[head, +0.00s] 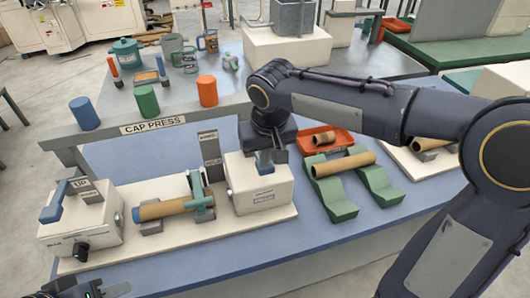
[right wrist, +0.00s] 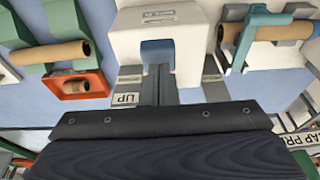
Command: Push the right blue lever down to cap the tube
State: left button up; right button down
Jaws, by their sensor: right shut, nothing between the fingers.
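The right white press box (head: 258,190) stands at the right end of the cap press. Its right blue lever (head: 265,168) is partly hidden under my right gripper (head: 273,158); blue also shows in the box's notch in the right wrist view (right wrist: 160,50). My right gripper is shut and empty, its fingertips (right wrist: 160,68) right at the lever; I cannot tell whether they touch. A brown tube (head: 165,209) lies across the press under a teal clamp (head: 199,190), with a blue cap at its left end. My left gripper (head: 100,292) barely shows at the bottom left.
The left press box (head: 80,235) has its own blue lever (head: 53,207). Another tube (head: 345,164) lies on green cradles (head: 338,205), near an orange tray (head: 322,138). The CAP PRESS beam (head: 152,126) stands behind. The blue table front is clear.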

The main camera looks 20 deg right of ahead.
aim_at(267, 172)
jog(key=f+b, duration=0.1)
jog(key=b, duration=0.1)
jog(key=f+t+b, duration=0.1)
jog(key=b, duration=0.2)
jog(key=s+f+t+b, duration=0.1)
jog(key=b, duration=0.2)
jog(key=shift+f, duration=0.35)
jog(key=shift+s+f+b, duration=0.15)
jog(key=shift+f+b, duration=0.25)
jog(key=shift+s, duration=0.1)
